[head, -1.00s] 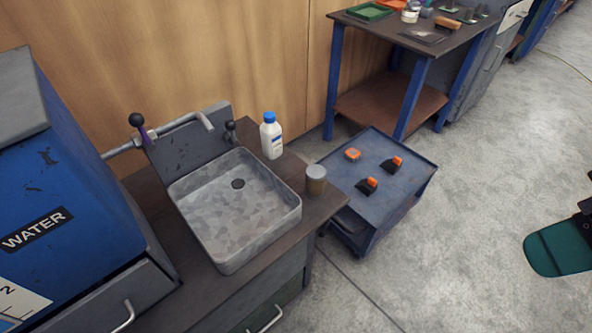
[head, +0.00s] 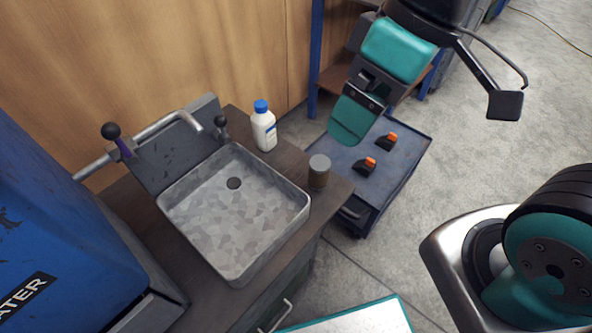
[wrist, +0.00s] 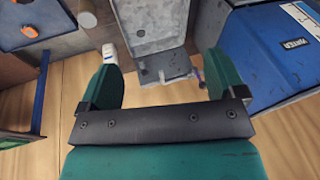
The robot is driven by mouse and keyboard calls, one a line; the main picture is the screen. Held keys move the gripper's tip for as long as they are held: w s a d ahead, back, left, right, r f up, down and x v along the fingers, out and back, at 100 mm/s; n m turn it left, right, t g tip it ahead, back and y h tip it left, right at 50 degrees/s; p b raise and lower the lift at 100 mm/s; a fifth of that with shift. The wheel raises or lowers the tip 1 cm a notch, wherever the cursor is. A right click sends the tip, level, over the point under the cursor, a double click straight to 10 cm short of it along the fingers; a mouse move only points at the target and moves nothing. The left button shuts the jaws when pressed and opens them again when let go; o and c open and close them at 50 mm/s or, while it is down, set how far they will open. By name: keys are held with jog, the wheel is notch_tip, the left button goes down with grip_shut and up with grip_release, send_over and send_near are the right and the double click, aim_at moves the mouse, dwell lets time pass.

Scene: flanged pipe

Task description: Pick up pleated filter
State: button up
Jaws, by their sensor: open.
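A small cylinder with a grey top and a brownish side, which looks like the pleated filter (head: 318,172), stands upright on the counter's right corner, beside the sink.
A metal sink (head: 282,240) with a tap is left of the cylinder. A white bottle with a blue cap (head: 263,130) stands close behind it. A low blue cart (head: 385,190) with orange-and-black parts is to the right. A blue box (head: 50,250) is at left.

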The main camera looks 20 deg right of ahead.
aim_at(320, 162)
jog(key=w+d+f+n+h+b, duration=0.2)
jog(key=w+f+n+b, duration=0.2)
jog(key=w+f+b, duration=0.5)
jog(key=w+d+f+n+h+b, duration=0.2)
jog(key=w+f+n+b, duration=0.25)
jog(key=w+f, duration=0.7)
jog(key=f, duration=0.4)
jog(key=f+b, duration=0.1)
jog(key=f, duration=0.4)
jog(key=f+b, duration=0.1)
jog(key=f, duration=0.3)
jog(key=shift+s+a+f, duration=0.1)
jog(key=shift+s+f, duration=0.1)
jog(key=shift+s, duration=0.15)
notch_tip(320, 162, down, 6)
jog(key=shift+w+r+b, duration=0.15)
jog(key=shift+b, duration=0.8)
jog(key=c, duration=1)
jog(key=shift+c, duration=0.3)
jog(key=shift+r, duration=0.15)
